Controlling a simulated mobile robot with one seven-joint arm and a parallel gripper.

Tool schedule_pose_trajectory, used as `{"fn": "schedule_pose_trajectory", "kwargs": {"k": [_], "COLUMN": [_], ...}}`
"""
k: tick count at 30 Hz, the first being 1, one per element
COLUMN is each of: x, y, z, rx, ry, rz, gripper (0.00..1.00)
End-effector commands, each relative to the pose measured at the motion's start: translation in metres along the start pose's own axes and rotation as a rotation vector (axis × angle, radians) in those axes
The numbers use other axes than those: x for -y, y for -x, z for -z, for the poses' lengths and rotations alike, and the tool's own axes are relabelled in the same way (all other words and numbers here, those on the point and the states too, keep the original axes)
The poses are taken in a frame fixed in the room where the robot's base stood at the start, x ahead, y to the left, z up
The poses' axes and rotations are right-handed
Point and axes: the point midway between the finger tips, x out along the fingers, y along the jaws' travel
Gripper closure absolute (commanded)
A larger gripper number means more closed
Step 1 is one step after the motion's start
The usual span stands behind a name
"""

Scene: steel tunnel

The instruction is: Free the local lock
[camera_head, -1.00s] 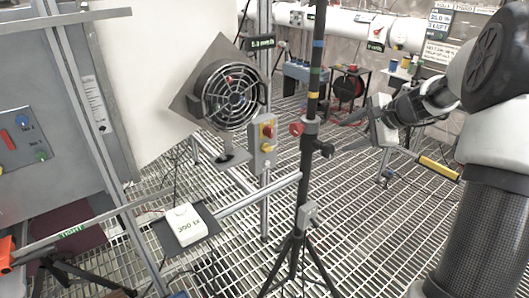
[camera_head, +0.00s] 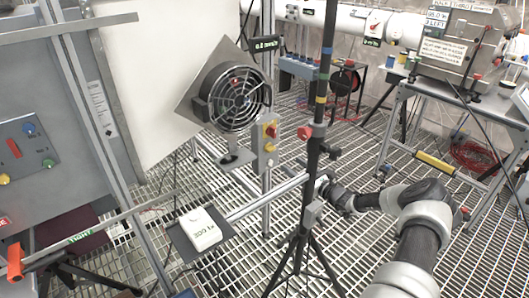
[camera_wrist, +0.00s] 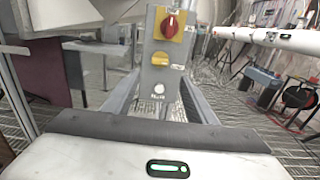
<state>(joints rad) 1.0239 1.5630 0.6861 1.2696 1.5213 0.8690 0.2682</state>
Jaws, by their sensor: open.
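A grey control box (camera_head: 265,146) stands on a post beside the caged fan (camera_head: 234,98). In the wrist view, the control box (camera_wrist: 160,82) shows a red rotary knob (camera_wrist: 169,26) on a yellow plate, a yellow knob (camera_wrist: 159,59) below it and a small white button (camera_wrist: 158,88) lower down. Which of these is the local lock I cannot tell; the labels are too small to read. My gripper (camera_wrist: 158,80) is open and empty, its fingers either side of the box's lower part in the picture. In the head view, my gripper (camera_head: 322,186) is partly hidden behind the black tripod pole.
The black tripod pole (camera_head: 311,150) with a red knob stands between the head camera and my gripper. A white box (camera_head: 200,229) rests on a dark shelf. A grey panel (camera_head: 30,150) stands at left. A workbench (camera_head: 460,112) is at right. Open grating lies between.

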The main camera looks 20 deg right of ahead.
Motion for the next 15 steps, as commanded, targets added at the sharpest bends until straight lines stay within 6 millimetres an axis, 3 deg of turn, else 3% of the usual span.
{"fn": "schedule_pose_trajectory", "kwargs": {"k": [5, 15], "x": [0.000, -0.001], "y": [-0.017, -0.085], "z": [0.003, 0.004], "rx": [0.004, 0.002], "ry": [-0.004, -0.001], "rz": [0.002, 0.000], "gripper": [0.48, 0.48]}}
